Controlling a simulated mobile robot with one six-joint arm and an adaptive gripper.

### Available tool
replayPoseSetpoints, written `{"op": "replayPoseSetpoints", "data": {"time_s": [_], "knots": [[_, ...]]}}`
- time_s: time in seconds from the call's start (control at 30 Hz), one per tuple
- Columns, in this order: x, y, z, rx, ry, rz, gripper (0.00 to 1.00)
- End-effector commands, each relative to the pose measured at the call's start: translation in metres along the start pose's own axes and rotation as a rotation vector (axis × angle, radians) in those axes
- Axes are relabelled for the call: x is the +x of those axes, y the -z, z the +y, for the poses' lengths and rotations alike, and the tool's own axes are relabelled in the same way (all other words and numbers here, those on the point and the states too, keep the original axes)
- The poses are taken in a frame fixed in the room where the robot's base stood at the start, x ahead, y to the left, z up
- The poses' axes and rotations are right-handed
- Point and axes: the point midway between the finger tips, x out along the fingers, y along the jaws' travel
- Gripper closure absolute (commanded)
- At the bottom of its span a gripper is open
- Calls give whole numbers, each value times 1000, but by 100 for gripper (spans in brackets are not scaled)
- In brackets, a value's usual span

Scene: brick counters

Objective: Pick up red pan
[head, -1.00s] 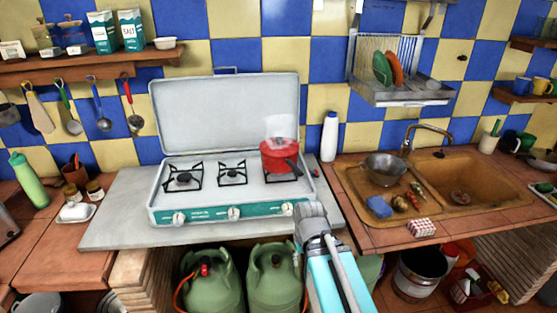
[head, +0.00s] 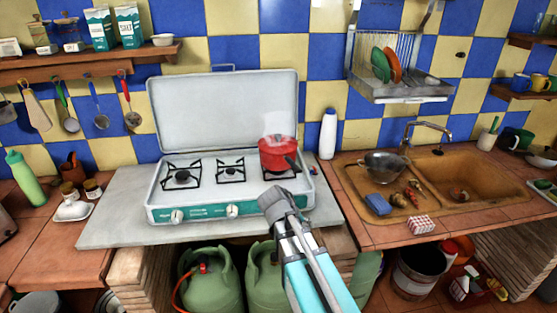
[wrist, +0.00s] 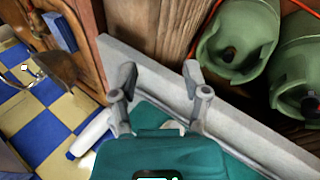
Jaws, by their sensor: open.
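The red pan (head: 277,154) stands on the right burner of the white camping stove (head: 165,215), with steam above it. Its dark handle (head: 291,163) points toward the front right. My gripper (head: 272,197) is in front of the stove's right front corner, short of the pan and apart from it. In the wrist view my gripper (wrist: 157,82) shows two spread fingers with nothing between them. The pan is not visible in the wrist view.
The stove's raised lid (head: 225,110) stands behind the burners. A white bottle (head: 328,134) is right of the stove. Green gas bottles (head: 210,280) stand below the counter.

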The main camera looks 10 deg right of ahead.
Motion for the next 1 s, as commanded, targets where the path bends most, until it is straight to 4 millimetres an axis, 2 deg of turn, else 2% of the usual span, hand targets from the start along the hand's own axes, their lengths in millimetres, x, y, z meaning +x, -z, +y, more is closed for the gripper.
{"op": "replayPoseSetpoints", "data": {"time_s": [0.03,0.27,0.4,0.6,0.8,1.0], "knots": [[-5,17,1,-29,-65,16,40],[-41,72,10,-142,-378,88,40],[-74,106,9,-207,-567,136,40],[-122,143,1,-274,-798,197,40],[-152,160,-7,-307,-924,228,40],[-159,163,-9,-314,-953,236,40]]}}
